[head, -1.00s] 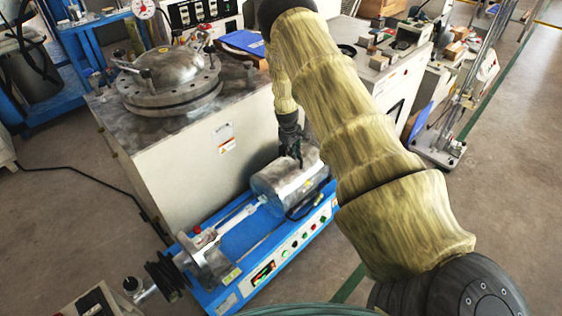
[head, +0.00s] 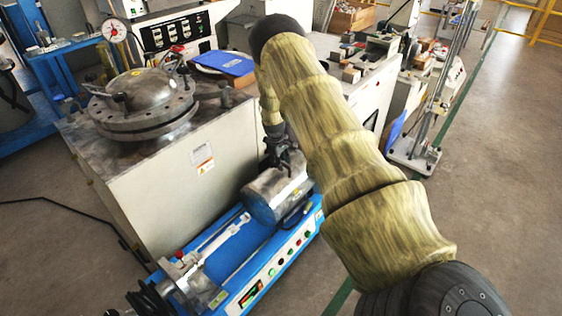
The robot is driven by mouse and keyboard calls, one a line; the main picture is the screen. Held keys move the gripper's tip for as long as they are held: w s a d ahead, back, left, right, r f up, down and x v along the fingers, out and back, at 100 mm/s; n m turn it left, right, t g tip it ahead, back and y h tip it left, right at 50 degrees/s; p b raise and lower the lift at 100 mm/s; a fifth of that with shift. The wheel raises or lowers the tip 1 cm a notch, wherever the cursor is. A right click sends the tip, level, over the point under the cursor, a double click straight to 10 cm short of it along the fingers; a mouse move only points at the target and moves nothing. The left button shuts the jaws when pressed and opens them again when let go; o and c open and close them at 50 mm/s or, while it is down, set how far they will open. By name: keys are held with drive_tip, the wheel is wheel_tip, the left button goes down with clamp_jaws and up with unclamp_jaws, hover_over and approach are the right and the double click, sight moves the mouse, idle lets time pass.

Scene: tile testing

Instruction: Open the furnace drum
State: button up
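The furnace drum (head: 268,199) is a silver metal cylinder lying on its side on the right part of a blue bench machine (head: 237,279). It looks closed. My gripper (head: 285,167) is dark and points down at the far upper side of the drum, at or just above its surface. I cannot tell whether it touches the drum. The fingers are small and dark, so their opening is unclear.
A large grey cabinet (head: 165,190) with a round, bolted metal lid (head: 143,98) stands right behind the machine. A blue folder (head: 224,63) lies near the lid. A dark cable curves over the machine's front right. Open floor lies on the right.

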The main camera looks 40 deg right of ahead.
drive_tip(key=shift+r, duration=0.15)
wheel_tip(320, 180, up, 12)
drive_tip(key=a, duration=0.2)
drive_tip(key=shift+s+a+f, duration=0.15)
drive_tip(key=shift+f, duration=0.1)
idle(0.8)
drive_tip(key=s+a+f, duration=0.2)
drive_tip(key=a+f, duration=0.1)
drive_tip(key=s+a+f, duration=0.3)
drive_tip(key=a+f, duration=0.1)
drive_tip(key=s+a+f, duration=0.2)
drive_tip(key=a+f, duration=0.2)
drive_tip(key=shift+s, duration=0.25)
drive_tip(key=s+a+f+m+y, duration=0.1)
drive_tip(key=s+a+f, duration=0.4)
drive_tip(key=s+a, duration=0.75)
drive_tip(key=s+a+f+m+y, duration=0.1)
drive_tip(key=s+a+f, duration=0.4)
drive_tip(key=s+a, duration=0.7)
drive_tip(key=s+a+r, duration=0.2)
drive_tip(key=s+a, duration=0.1)
drive_tip(key=s, duration=1)
wheel_tip(320, 180, up, 12)
drive_tip(key=s+p, duration=0.1)
drive_tip(key=p, duration=1.1)
drive_tip(key=shift+r, duration=0.15)
